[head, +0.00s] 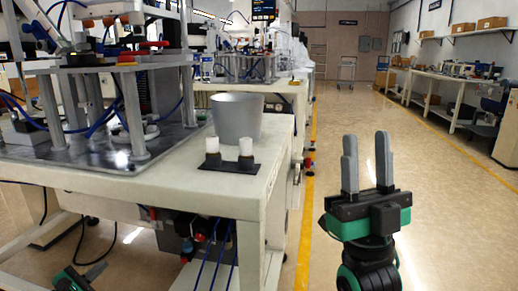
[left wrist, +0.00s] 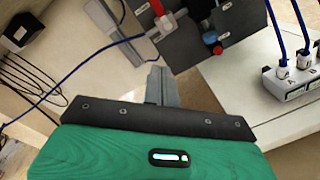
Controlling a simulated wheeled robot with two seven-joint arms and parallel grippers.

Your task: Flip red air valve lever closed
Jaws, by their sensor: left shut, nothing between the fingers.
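A red lever-like part (left wrist: 158,10) with a pale fitting shows at the top of the left wrist view, where a blue hose ends. Its upper end is cut off by the picture edge, so I cannot tell its full position. My left gripper (left wrist: 160,80) is shut and empty. Its fingers point toward the dark panel and sit below the red part in the picture, apart from it. In the head view my left gripper (head: 98,270) is low at the left, below the table. My right gripper (head: 366,162) is raised at the right, fingers up, spread and empty.
A white table (head: 200,192) carries a machine frame, a grey bowl (head: 237,118) and two white-capped pieces. Under it hang dark boxes and blue hoses. A white socket strip (left wrist: 292,82) and a small red knob (left wrist: 217,50) are nearby. The aisle floor is clear.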

